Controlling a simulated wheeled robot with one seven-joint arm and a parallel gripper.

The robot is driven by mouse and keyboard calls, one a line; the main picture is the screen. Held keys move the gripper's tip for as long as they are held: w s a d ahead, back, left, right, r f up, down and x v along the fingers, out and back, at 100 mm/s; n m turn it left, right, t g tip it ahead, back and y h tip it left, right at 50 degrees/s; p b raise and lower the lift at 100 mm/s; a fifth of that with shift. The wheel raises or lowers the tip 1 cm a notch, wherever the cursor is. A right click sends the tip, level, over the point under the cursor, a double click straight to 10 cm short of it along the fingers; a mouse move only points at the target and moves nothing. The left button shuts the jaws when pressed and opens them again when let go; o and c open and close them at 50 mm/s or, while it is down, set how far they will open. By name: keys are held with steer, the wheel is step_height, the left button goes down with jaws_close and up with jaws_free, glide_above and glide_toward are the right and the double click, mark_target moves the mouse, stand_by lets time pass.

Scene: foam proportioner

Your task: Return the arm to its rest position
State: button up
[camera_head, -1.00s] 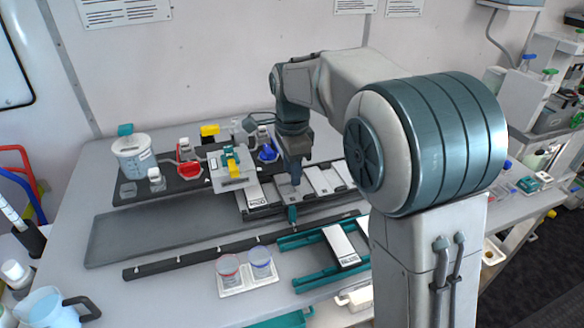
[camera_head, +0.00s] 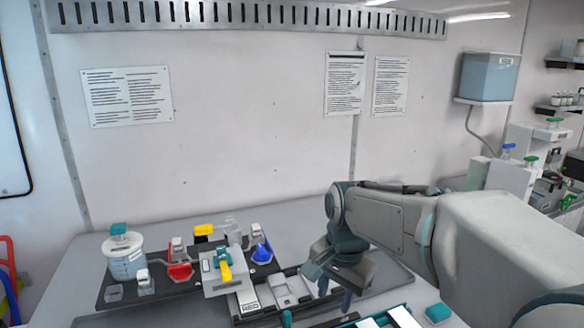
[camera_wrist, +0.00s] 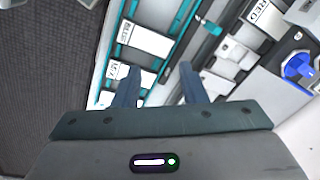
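My gripper (camera_head: 336,290) is over the right part of the bench, right of the proportioner parts, pointing down. In the wrist view my gripper (camera_wrist: 160,82) shows two blue fingers spread apart with nothing held between them. Beyond the fingers lie a teal rack (camera_wrist: 198,18), a white block labelled BLUE (camera_wrist: 147,38) and a block labelled RED (camera_wrist: 262,18). In the head view the RED block (camera_head: 248,302) stands in a dark rail left of my gripper. My arm reaches in from the lower right.
The air above the bench is clear.

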steer(key=s+d+f+n+t, duration=0.1)
steer(key=s+d+f+n, duration=0.1)
steer(key=s, duration=0.5)
steer(key=s+d+f+n+t, duration=0.1)
steer(key=s+d+f+n, duration=0.1)
steer(key=s+d+n, duration=0.2)
steer(key=shift+s+d+n+h, duration=0.35)
steer(key=shift+s+n, duration=0.65)
steer(key=shift+s, duration=0.35)
